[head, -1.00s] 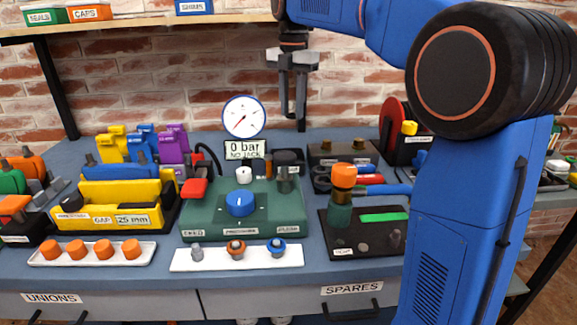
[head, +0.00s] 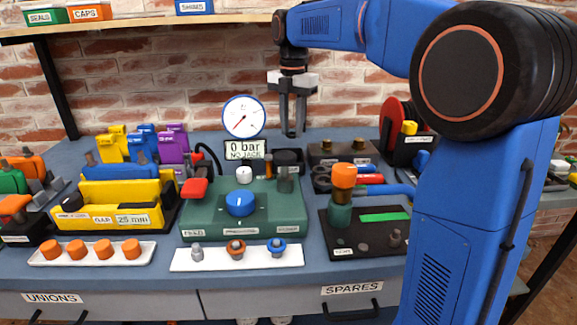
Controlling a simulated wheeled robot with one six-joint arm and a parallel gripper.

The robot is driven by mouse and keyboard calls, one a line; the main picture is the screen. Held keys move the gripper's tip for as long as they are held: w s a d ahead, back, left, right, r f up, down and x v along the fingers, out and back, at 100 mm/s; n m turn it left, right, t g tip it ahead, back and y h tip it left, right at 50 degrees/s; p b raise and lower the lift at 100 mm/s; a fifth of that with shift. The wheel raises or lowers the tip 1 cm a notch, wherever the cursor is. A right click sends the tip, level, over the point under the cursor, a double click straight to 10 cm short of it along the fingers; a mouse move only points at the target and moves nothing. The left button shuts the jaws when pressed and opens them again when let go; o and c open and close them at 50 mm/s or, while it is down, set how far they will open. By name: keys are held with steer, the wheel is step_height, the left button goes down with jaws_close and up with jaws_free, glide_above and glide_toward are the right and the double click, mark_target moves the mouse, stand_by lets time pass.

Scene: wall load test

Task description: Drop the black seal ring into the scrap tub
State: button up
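My gripper (head: 292,134) hangs fingers down in front of the brick wall, above the back of the bench. A narrow gap shows between its two fingers, and I see nothing held there. I cannot pick out the scrap tub for certain.
The green test unit (head: 212,215) has a blue knob, and a pressure gauge (head: 243,117) stands behind it. A black tray (head: 372,243) holds an orange-topped fitting (head: 343,178). A dark box (head: 343,153) with brass fittings stands right of my gripper. White trays line the front.

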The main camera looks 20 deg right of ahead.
steer(key=o, duration=0.4)
steer(key=shift+o, duration=0.2)
steer(key=shift+r, duration=0.1)
step_height(320, 180, up, 17)
stand_by(0.3)
steer(key=shift+r, duration=0.1)
